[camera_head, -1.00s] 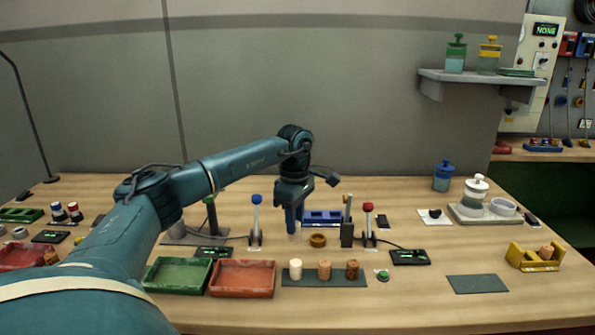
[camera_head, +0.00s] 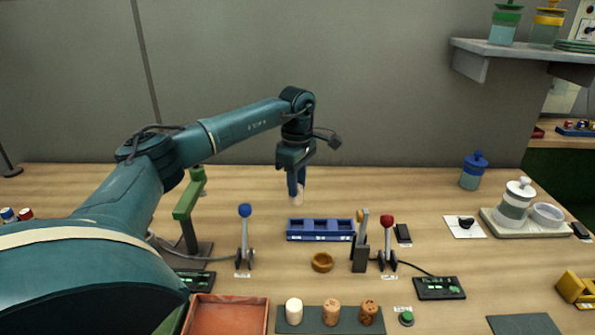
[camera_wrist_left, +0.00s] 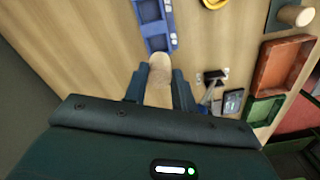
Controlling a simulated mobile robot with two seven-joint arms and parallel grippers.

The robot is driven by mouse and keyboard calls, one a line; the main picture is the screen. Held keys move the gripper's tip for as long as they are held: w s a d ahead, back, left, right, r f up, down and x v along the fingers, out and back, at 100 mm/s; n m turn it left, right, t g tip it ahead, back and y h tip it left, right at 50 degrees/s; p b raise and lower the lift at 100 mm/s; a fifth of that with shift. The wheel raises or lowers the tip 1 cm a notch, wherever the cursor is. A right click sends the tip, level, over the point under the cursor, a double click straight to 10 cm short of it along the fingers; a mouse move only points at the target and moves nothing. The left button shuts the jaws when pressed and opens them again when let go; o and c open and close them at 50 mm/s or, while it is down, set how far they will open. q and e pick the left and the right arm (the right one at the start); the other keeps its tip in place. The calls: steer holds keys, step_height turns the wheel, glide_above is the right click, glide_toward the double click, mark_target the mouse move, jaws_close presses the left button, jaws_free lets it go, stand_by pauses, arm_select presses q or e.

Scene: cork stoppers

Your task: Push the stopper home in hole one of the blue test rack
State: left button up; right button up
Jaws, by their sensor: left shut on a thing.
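The blue test rack (camera_head: 336,237) stands on the table near the middle. It shows several square openings in a row, and its end shows in the left wrist view (camera_wrist_left: 155,29). My left gripper (camera_head: 297,183) points down, above and behind the rack's left end in the head view. It is shut on a pale tan stopper (camera_wrist_left: 160,68), whose lower part shows below the fingers in the head view (camera_head: 298,197). The stopper appears clear of the rack. I cannot read which hole is number one. My right gripper is not in view.
A white stopper (camera_head: 294,312), a tan one (camera_head: 331,313) and a darker one (camera_head: 368,312) stand on a dark mat. A wooden ring (camera_head: 322,262) lies before the rack. Blue-knobbed (camera_head: 245,238) and red-knobbed (camera_head: 387,245) levers flank the rack. A green-topped stand (camera_head: 188,215) is left.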

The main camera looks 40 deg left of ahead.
mark_target(297, 202)
arm_select(q)
steer(key=shift+w+a, duration=0.1)
steer(key=shift+w, duration=0.05)
steer(key=shift+f+b, duration=0.6)
steer(key=shift+b, duration=0.05)
step_height(297, 202, down, 2)
steer(key=shift+f+b, duration=0.15)
steer(key=shift+b, duration=0.95)
step_height(297, 202, down, 3)
steer(key=b, duration=0.2)
steer(key=shift+r+b, duration=0.2)
steer(key=shift+b, duration=0.1)
steer(key=shift+f, duration=0.1)
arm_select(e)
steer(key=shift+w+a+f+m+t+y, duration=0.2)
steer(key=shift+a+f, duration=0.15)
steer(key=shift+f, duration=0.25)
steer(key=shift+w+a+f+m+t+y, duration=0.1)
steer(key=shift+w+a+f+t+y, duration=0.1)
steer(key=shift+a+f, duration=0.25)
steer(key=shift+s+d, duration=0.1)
arm_select(q)
steer(key=shift+f, duration=1.35)
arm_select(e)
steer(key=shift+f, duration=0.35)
arm_select(q)
steer(key=o, duration=1)
